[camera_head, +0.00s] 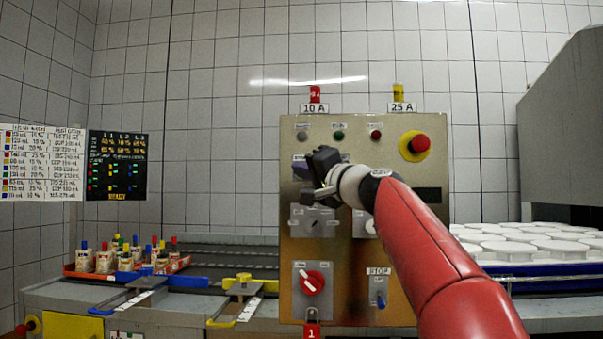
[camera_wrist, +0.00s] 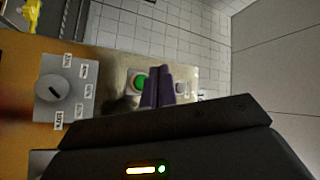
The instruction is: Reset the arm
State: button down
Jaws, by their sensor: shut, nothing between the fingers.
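My gripper (camera_head: 318,188) is in front of the upper left part of the metal control panel (camera_head: 345,255), with my red arm reaching in from the lower right. In the wrist view its two dark purple fingers (camera_wrist: 162,88) are together, with nothing between them. They point toward the panel near a green button (camera_wrist: 140,82). I cannot tell whether they touch the panel. My gripper and arm hide part of the panel's middle.
The panel carries a red rotary switch (camera_head: 312,282), a blue stop switch (camera_head: 379,290) and a red emergency button (camera_head: 419,143) on yellow. Bottles with coloured caps (camera_head: 105,258) stand at left. White round moulds (camera_head: 508,248) fill the right side. A grey housing (camera_head: 565,110) stands at far right.

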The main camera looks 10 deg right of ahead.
dwell(0.3)
jog(key=s+a+f+n+g+h, duration=0.25)
jog(key=s+a+f, duration=0.2)
jog(key=f, duration=0.55)
jog(key=s+a+f+n+g+h, duration=0.1)
jog(key=s+a+f+g, duration=0.4)
jog(key=f, duration=0.6)
jog(key=s+d+f+n+g+h, duration=0.1)
jog(key=s+d+f, duration=0.3)
jog(key=s+f, duration=0.9)
jog(key=s+d+f+n+g+h, duration=0.2)
jog(key=s+d+f+g+h, duration=0.2)
jog(key=s+f, duration=0.9)
notch_tip(320, 180, down, 2)
jog(key=shift+d+f, duration=0.2)
jog(key=shift+d, duration=0.3)
jog(key=shift+g+h, duration=0.25)
jog(key=shift+d, duration=0.1)
